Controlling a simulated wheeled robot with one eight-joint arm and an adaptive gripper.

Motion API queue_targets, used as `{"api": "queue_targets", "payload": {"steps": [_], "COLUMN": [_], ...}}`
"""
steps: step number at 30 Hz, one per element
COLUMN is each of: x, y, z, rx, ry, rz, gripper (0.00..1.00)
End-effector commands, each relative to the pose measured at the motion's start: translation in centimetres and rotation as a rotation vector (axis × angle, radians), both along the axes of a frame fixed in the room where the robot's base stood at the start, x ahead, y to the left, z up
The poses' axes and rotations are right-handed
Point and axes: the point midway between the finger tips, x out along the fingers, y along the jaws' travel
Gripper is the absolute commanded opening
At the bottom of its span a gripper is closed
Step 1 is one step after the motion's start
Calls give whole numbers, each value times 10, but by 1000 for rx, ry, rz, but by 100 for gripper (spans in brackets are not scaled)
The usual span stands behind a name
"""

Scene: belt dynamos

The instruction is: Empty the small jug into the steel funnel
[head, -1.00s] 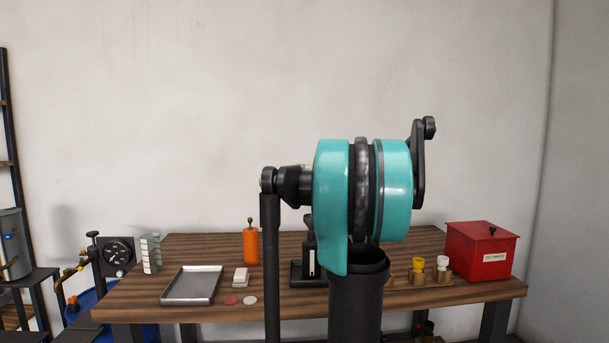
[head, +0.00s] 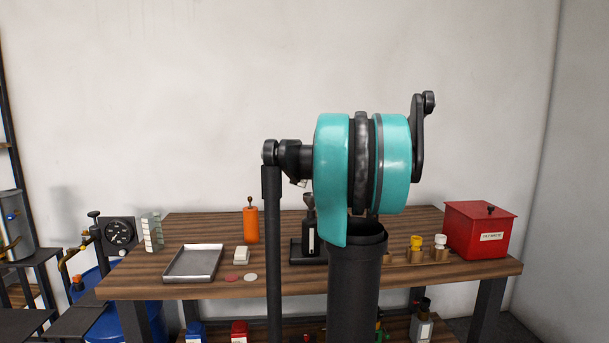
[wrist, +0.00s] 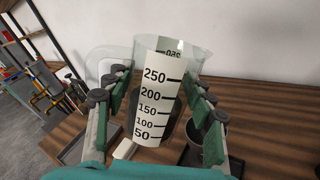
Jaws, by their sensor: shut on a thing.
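A clear jug (wrist: 157,105) with a white strip marked 50 to 250 fills the middle of the wrist view. Its clear handle is at the left, and darker contents seem to show behind the strip. My gripper (wrist: 158,80) is shut on the jug, with fingers on both sides, and holds it roughly upright. A dark grey round-mouthed vessel (wrist: 216,140), perhaps the funnel, is below and right of the jug. In the head view a small dark funnel (head: 309,198) tops a black stand with a white label. My arm hides the jug there.
The wooden bench (head: 340,275) carries a metal tray (head: 194,263), an orange bottle (head: 250,225), a white block (head: 242,255), yellow and white capped pieces (head: 428,246) and a red box (head: 480,230). A gauge (head: 119,233) stands at the left.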

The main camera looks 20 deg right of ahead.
Motion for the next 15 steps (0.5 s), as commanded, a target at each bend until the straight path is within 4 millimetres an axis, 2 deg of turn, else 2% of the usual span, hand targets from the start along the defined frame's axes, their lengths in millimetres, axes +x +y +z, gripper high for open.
{"api": "queue_targets", "payload": {"steps": [15], "x": [0], "y": [1], "z": [-7], "rx": [48], "ry": [23], "rz": [0], "gripper": [13]}}
